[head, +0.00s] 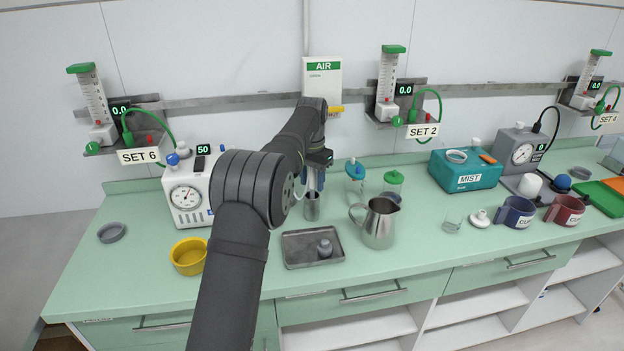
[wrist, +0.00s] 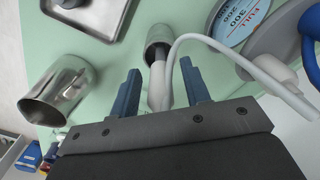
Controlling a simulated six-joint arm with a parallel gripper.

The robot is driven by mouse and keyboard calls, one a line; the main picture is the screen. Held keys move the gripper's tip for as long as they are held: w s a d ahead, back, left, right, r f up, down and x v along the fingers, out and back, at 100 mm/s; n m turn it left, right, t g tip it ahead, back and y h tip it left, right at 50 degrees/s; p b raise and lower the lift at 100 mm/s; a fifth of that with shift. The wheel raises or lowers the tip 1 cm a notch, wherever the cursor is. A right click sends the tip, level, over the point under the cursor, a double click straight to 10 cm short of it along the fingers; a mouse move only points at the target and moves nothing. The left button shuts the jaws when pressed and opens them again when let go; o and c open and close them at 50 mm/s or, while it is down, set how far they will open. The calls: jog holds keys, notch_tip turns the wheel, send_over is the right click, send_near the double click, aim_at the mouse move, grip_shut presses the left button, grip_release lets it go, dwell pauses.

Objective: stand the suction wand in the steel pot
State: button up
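The steel pot (head: 311,209) is a small, narrow grey cup on the green counter, behind the tray. It also shows in the wrist view (wrist: 158,30) with its dark mouth towards me. The pale suction wand (wrist: 157,88) has its lower end in the mouth of the pot, and a light hose curves away from it to the right. In the head view the wand (head: 311,183) shows as a pale strip above the pot. My gripper (wrist: 160,88) has its blue fingers either side of the wand, with a gap on each side. The pot's inside is hidden.
A steel tray (head: 290,261) with a small grey item lies in front of the pot. A steel jug (head: 380,225) stands to the right. A yellow bowl (head: 188,258) and a white gauge unit (head: 190,196) are to the left. Lidded jars (head: 355,177) stand behind.

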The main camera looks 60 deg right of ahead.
notch_tip(320, 180, up, 12)
jog(key=shift+r, duration=0.2)
dwell(0.5)
jog(key=shift+f, duration=0.15)
notch_tip(320, 180, down, 12)
jog(key=shift+f, duration=0.1)
jog(key=shift+r, duration=1.25)
jog(key=shift+f, duration=0.1)
